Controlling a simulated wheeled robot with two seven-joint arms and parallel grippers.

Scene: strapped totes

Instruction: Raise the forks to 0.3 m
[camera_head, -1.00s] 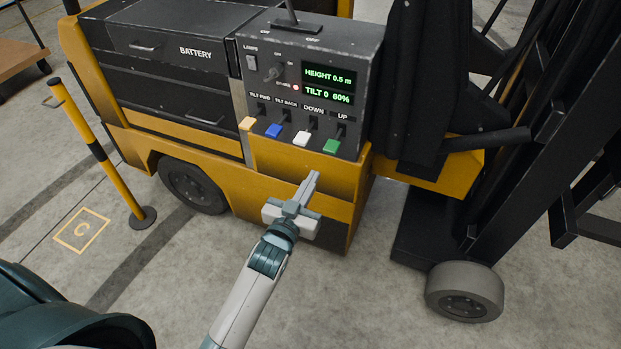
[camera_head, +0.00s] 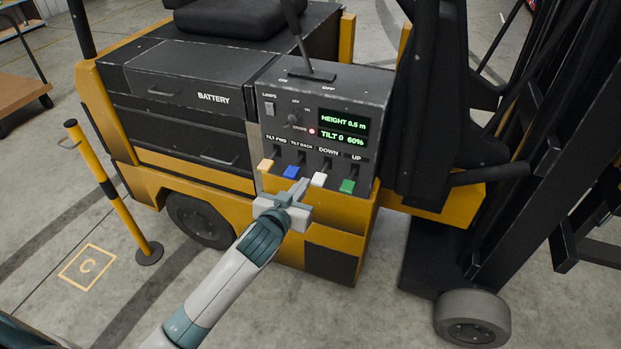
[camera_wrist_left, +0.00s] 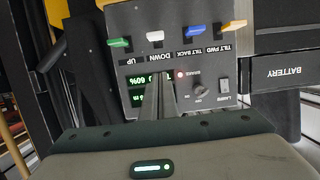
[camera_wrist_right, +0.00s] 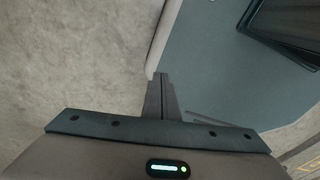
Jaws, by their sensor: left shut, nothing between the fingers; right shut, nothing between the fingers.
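The truck's control panel (camera_head: 282,155) is black with several coloured levers: yellow, blue (camera_head: 291,172), white under DOWN (camera_head: 319,180) and green under UP (camera_head: 347,186). Its display (camera_head: 343,127) reads HEIGHT 0.5 m and TILT 0 60%. My left gripper (camera_head: 304,184) is shut and empty, its tip just below the panel between the blue and white levers; I cannot tell whether it touches either. In the left wrist view the shut fingers (camera_wrist_left: 160,80) overlap the display, with the white lever (camera_wrist_left: 155,37) beyond. My right gripper (camera_wrist_right: 160,80) is shut and empty, away from the panel.
A yellow and black post (camera_head: 110,190) stands at the left by a floor square marked C (camera_head: 87,267). The black mast (camera_head: 520,130) and a grey wheel (camera_head: 472,318) are at the right. A tall black lever (camera_head: 300,40) rises from the panel top.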

